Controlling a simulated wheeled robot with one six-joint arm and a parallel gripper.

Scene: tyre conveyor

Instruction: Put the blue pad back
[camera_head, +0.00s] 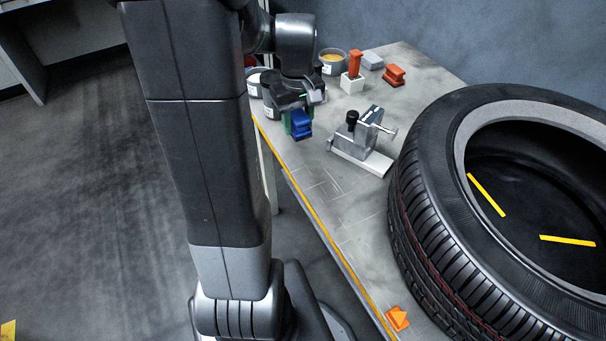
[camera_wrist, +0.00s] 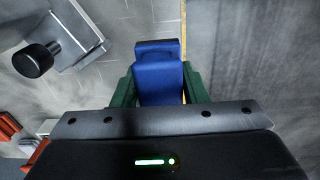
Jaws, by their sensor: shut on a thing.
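The blue pad (camera_head: 301,124) is a small blue block with a stepped shape. It also shows in the wrist view (camera_wrist: 159,75), between the green fingers of my gripper (camera_wrist: 158,88). In the head view my gripper (camera_head: 297,124) is at the table's left edge, shut on the pad. The wrist view shows the grey table below the pad, and I cannot tell whether the pad touches it. A white block (camera_head: 352,84) with a red pad (camera_head: 355,63) upright on it stands farther back. A grey pad (camera_head: 371,61) and another red pad (camera_head: 394,75) lie nearby.
A grey metal fixture (camera_head: 362,134) with a black knob stands right of my gripper. A large tyre (camera_head: 437,213) fills the right side. Containers (camera_head: 333,62) stand at the back. An orange piece (camera_head: 397,318) lies near the front edge. The table's middle left (camera_head: 325,190) is clear.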

